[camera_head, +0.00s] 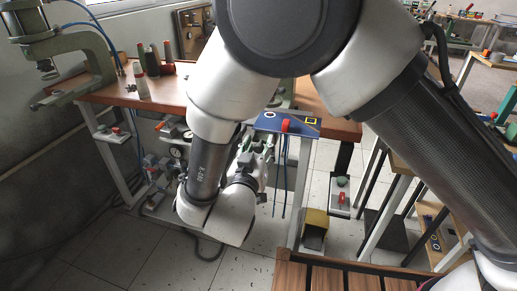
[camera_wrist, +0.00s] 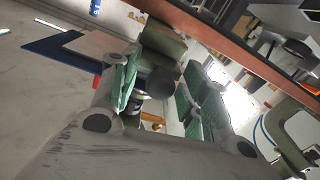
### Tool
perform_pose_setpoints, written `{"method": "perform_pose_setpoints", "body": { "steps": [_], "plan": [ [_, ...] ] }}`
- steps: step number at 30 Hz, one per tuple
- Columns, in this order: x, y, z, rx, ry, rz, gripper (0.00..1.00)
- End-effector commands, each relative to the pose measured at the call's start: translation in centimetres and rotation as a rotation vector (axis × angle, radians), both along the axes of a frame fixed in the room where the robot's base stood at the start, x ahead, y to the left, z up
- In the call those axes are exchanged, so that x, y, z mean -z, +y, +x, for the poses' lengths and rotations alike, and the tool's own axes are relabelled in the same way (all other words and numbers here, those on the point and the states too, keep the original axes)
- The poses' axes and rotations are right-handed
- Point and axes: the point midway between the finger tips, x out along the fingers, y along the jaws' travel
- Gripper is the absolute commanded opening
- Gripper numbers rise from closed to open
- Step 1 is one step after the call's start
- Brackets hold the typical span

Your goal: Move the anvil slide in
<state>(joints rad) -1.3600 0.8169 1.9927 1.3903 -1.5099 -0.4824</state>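My gripper (camera_head: 258,150) hangs beside the front edge of the wooden bench in the head view, just below a blue plate (camera_head: 270,122). The plate carries a white ring, a yellow square and a red piece (camera_head: 285,125). In the wrist view my gripper (camera_wrist: 160,95) has its green-padded fingers apart. A dark round end (camera_wrist: 154,82) on an olive-green machine body (camera_wrist: 163,43) shows between and beyond them; I cannot tell whether they touch it. The blue plate is at upper left there (camera_wrist: 55,52). I cannot clearly identify the anvil slide; my arm hides much of the machine.
A green press (camera_head: 85,65) and several bottles (camera_head: 153,60) stand on the bench (camera_head: 120,92) at left. Gauges and valves (camera_head: 175,150) sit below it. A yellow-topped pedal (camera_head: 315,222) is on the floor. A slatted wooden surface (camera_head: 335,275) is at the bottom.

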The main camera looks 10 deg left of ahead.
Motion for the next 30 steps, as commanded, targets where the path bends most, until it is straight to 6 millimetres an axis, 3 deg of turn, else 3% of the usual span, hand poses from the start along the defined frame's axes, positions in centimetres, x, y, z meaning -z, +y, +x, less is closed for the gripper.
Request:
{"method": "perform_pose_setpoints", "body": {
  "steps": [7,11,24,30],
  "plan": [
    [0.0,0.0,-0.1,0.0,0.001,-0.001,0.46],
    [0.0,0.1,-1.2,-0.002,0.0,-0.001,0.46],
    [0.0,0.3,-10.2,-0.003,0.0,0.0,0.46],
    [0.1,0.2,-11.9,0.0,0.001,0.0,0.46]
  ]
}}
